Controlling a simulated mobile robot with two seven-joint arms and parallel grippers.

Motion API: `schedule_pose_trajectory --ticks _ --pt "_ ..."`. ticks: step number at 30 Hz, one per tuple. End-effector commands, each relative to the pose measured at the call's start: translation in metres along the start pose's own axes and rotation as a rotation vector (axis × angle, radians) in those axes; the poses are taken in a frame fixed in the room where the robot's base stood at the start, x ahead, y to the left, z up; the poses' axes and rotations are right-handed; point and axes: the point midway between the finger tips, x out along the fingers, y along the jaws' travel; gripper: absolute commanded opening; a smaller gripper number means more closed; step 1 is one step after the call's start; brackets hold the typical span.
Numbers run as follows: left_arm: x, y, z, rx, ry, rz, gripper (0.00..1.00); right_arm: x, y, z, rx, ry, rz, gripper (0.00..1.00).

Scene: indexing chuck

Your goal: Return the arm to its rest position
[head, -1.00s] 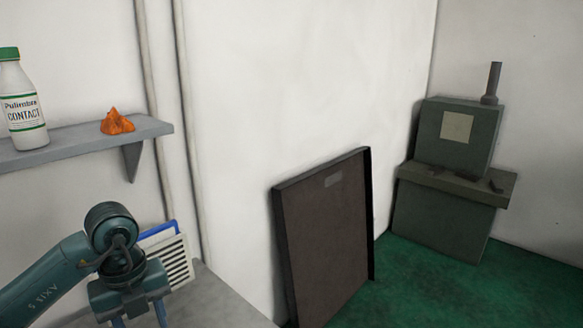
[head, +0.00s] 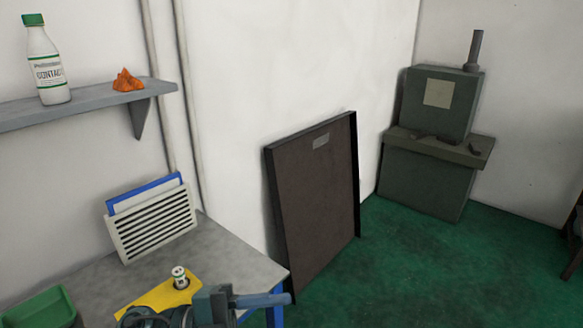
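My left arm shows at the bottom of the head view, in front of the grey table. Its gripper (head: 264,299) points to the right, near the table's right corner. The fingers are seen side-on and overlap, so I cannot tell if they are open or shut. No object shows between them. My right gripper is out of view.
On the grey table (head: 222,252) are a white louvred panel (head: 155,226), a blue-edged panel (head: 146,192), a small white container (head: 180,278) by a yellow piece (head: 155,297), and a green bin (head: 42,308). A shelf (head: 90,107) holds a bottle (head: 50,75) and orange cloth (head: 127,80).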

Motion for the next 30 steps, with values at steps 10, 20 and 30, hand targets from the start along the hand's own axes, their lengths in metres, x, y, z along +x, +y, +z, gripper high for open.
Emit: schedule_pose_trajectory --ticks 10,20,30 --pt "-0.102 0.062 0.092 -0.628 -0.699 -0.885 0.46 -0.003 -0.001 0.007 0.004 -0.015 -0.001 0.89" --pt "-0.147 0.214 0.088 -1.118 -1.154 -0.857 0.46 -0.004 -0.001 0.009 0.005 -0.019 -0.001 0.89" --pt "-0.149 0.227 0.084 -1.161 -1.184 -0.838 0.46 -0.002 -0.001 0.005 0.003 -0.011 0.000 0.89"
